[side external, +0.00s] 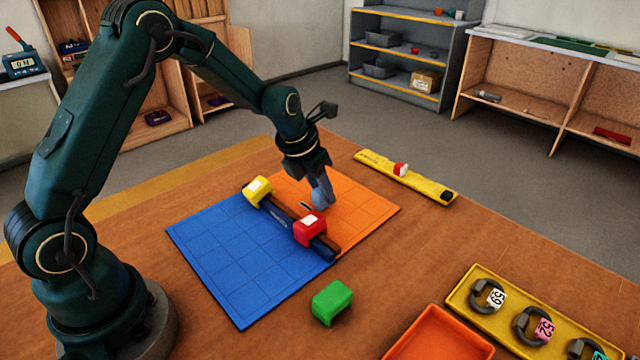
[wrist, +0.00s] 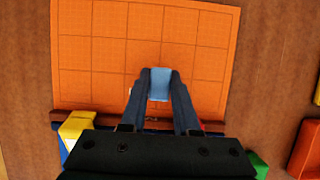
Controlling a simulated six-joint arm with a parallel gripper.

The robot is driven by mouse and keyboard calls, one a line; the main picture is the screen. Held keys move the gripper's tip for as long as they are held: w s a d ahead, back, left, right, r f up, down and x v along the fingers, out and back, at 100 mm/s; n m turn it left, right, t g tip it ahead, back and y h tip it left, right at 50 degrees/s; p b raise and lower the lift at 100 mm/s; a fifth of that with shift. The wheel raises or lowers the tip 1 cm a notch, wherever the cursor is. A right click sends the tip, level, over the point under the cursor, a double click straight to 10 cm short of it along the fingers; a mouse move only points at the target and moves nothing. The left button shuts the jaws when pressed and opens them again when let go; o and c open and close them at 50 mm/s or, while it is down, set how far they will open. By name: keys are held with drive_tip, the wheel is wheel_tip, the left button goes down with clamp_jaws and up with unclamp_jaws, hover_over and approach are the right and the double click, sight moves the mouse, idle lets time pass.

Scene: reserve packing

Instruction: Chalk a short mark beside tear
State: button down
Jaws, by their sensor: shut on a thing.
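My gripper (side external: 320,192) is low over the orange half of a gridded mat (side external: 362,208), its fingers pointing down. In the wrist view its fingers (wrist: 159,74) are shut on a light blue block, seemingly the chalk (wrist: 159,88). A small dark slit with a pale edge, seemingly the tear (side external: 305,206), lies on the orange cloth just left of the fingertips. In the wrist view only a pale bit of it (wrist: 133,91) shows beside the left finger. I cannot tell whether the chalk touches the cloth. No chalk line is clearly visible.
A dark bar (side external: 283,222) lies along the blue-orange seam, with a yellow block (side external: 257,190) and a red block (side external: 310,229) on it. A green block (side external: 332,302), a yellow strip (side external: 425,184), an orange tray (side external: 440,335) and a yellow tray (side external: 470,305) of numbered rings surround the mat.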

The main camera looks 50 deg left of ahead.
drive_tip(key=shift+a, duration=0.1)
drive_tip(key=shift+a+f, duration=0.1)
drive_tip(key=shift+a, duration=0.8)
drive_tip(key=shift+a, duration=0.15)
drive_tip(key=shift+s+a, duration=0.1)
drive_tip(key=shift+a, duration=0.75)
drive_tip(key=shift+a, duration=0.1)
drive_tip(key=shift+a, duration=0.55)
wheel_tip(320, 180, up, 9)
